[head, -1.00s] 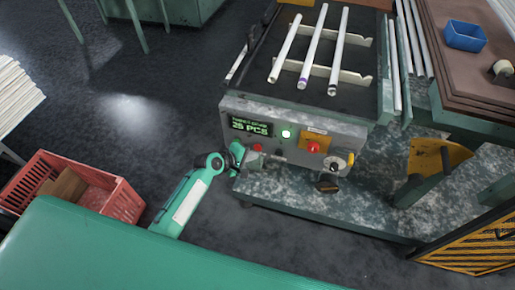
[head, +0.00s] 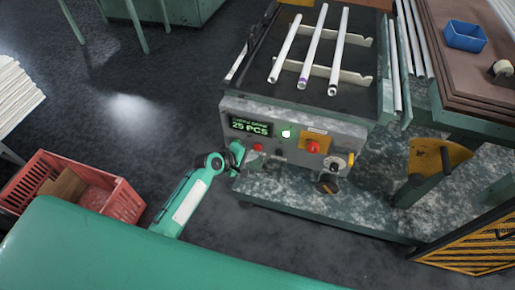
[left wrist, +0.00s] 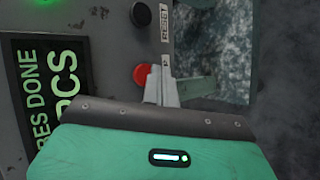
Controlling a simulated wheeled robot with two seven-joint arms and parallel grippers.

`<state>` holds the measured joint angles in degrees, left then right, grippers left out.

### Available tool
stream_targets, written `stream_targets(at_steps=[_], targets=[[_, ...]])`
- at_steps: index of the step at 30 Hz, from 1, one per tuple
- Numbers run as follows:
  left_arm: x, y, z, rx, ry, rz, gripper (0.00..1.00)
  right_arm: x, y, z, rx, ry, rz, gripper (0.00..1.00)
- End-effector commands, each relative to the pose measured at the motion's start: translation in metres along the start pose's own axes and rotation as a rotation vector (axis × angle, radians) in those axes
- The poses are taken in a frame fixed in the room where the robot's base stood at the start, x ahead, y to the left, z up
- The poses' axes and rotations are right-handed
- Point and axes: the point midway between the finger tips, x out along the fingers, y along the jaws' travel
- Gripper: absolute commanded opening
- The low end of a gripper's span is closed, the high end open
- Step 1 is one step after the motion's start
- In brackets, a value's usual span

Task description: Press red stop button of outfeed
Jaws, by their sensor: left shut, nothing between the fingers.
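The outfeed control panel (head: 232,108) stands at the middle of the head view. A small red button (head: 257,147) sits at its left, below the green display (head: 250,126). A larger red button on a yellow plate (head: 313,146) sits further right. My left gripper (head: 250,160) is beside the small red button, shut and empty. My right gripper is out of view.
White tubes (head: 312,50) lie on the rack above. A red crate (head: 120,205) stands on the floor at left. A yellow-black striped barrier (head: 470,243) is at lower right.

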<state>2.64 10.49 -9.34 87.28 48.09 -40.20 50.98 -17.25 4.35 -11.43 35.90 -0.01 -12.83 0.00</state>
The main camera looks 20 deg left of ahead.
Motion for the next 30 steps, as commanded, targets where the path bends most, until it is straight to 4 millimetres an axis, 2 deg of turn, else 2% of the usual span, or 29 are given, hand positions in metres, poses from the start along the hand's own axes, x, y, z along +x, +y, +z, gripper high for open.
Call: stream_targets(at_steps=[30], targets=[[0.0059, 0.0047, -0.0041, 0.0, 0.0, 0.0, 0.0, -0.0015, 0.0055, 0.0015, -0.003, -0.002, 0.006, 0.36]])
